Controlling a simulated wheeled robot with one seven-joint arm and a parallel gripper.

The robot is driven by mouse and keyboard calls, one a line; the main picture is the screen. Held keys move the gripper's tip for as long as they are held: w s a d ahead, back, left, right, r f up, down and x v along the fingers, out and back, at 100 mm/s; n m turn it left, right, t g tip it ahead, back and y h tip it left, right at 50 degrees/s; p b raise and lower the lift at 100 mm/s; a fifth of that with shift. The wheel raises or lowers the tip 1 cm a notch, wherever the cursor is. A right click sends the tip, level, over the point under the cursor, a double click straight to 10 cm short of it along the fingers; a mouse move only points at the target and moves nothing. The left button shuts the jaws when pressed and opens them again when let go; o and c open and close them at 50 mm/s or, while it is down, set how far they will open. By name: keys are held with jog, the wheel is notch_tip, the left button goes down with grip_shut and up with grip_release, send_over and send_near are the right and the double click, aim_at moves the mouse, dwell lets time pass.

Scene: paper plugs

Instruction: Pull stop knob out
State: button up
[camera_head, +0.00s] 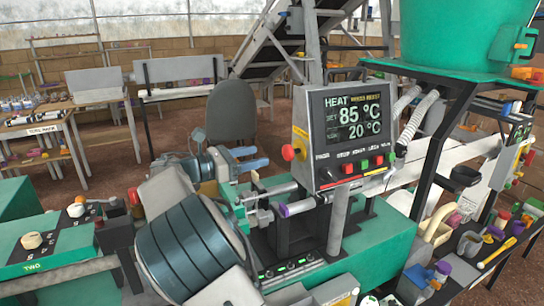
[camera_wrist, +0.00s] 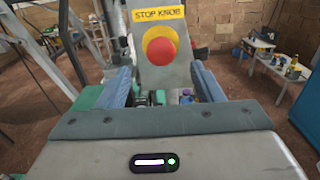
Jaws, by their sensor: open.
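The stop knob is a round red knob (camera_head: 289,152) on the left side of the grey control box (camera_head: 300,118). In the wrist view the red knob (camera_wrist: 162,52) has a yellow ring around it, under a yellow "STOP KNOB" label (camera_wrist: 158,13). My gripper (camera_head: 257,158) is left of the knob, pointing towards it, with its blue fingers apart and empty. In the wrist view my gripper (camera_wrist: 160,66) has one finger on each side below the knob. A gap shows between fingers and knob in the head view.
The box's screen (camera_head: 353,117) reads 85 °C and 20 °C, with small coloured buttons below. Metal rods with a purple tip (camera_head: 284,210) stick out below the knob. A green hopper (camera_head: 465,35) stands at upper right. A grey chair (camera_head: 231,108) is behind my gripper.

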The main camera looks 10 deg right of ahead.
jog(key=v, duration=0.4)
jog(key=shift+a, duration=0.1)
jog(key=s+d+f+m+g+y, duration=0.2)
jog(key=s+d+f+m+y, duration=0.3)
jog(key=d, duration=0.4)
jog(key=s+d+f+m+g+y, duration=0.35)
jog(key=s+d, duration=0.25)
jog(key=d, duration=0.2)
jog(key=s+f+m+t+y, duration=0.1)
jog(key=s+f+m+y, duration=0.1)
jog(key=s, duration=0.5)
jog(key=s+a+f+m+t+y, duration=0.1)
jog(key=s+f+m+y, duration=0.1)
jog(key=s+m, duration=0.4)
jog(key=s+a+f+m+t+y, duration=0.1)
jog(key=s+m+y, duration=0.3)
jog(key=s, duration=0.4)
jog(key=shift+s+a+f+m+y, duration=0.2)
jog(key=shift+s+f+m+y, duration=0.15)
jog(key=shift+f+m, duration=0.25)
